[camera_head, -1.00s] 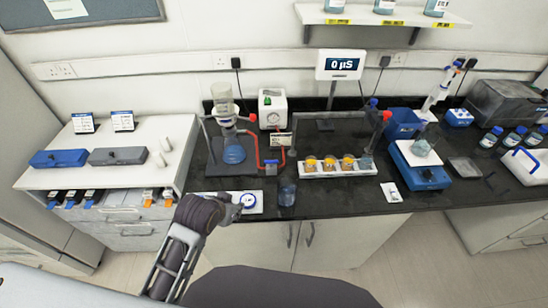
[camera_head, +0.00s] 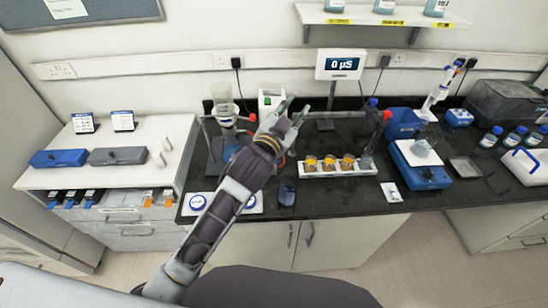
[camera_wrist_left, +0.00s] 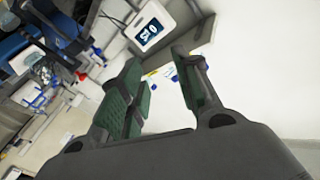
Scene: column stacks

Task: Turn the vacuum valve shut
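My left gripper (camera_head: 297,112) is raised over the bench in front of the white pump box (camera_head: 268,97). Its fingers are apart with nothing between them; the left wrist view shows the open fingers (camera_wrist_left: 158,62) too. My left forearm covers the middle of the filter setup, and the valve on the red tubing cannot be made out behind it. The glass funnel (camera_head: 222,92) and part of the flask with blue liquid (camera_head: 230,146) show left of the arm. My right gripper is not in view.
A display (camera_head: 341,64) reading 0 µS stands behind the gripper. A white rack with several amber-topped vessels (camera_head: 338,172) lies to its right. A small beaker (camera_head: 287,195) stands near the bench's front edge.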

